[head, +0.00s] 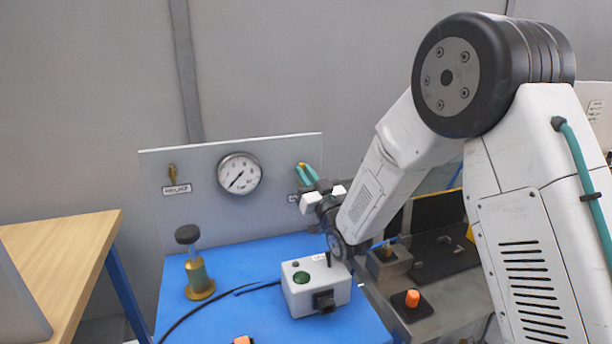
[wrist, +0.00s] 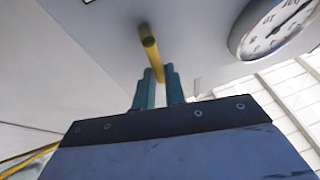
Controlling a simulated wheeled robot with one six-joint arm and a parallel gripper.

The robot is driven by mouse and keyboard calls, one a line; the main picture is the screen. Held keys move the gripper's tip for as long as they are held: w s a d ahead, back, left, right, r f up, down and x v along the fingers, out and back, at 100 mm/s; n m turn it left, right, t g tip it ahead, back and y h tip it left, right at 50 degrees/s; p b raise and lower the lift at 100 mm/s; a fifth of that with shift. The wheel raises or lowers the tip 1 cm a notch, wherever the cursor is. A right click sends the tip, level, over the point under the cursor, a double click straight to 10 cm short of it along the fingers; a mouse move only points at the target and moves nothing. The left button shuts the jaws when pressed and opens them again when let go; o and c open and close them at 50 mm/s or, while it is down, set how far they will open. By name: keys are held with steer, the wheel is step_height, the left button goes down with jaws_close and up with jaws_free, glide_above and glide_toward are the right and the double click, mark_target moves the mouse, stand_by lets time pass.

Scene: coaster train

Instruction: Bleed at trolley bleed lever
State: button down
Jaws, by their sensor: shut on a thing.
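The trolley has an upright grey panel (head: 270,220) behind a blue top. A lever with a yellow handle (wrist: 150,42), which I take as the bleed lever, sticks out from the panel. My gripper (head: 308,173) is at the panel's right side, and its teal fingers are shut on this lever. A round gauge (head: 240,173) is left of the gripper.
A brass lever (head: 172,173) with a label is at the panel's left. A brass pump-like part (head: 199,275) and a grey box with a green button (head: 316,289) stand on the blue top. An orange knob (head: 412,298) is to the right. A wooden table (head: 60,245) is at left.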

steer(key=shift+f, duration=0.1)
steer(key=c, duration=1.5)
jaws_free()
steer(key=shift+o, duration=0.2)
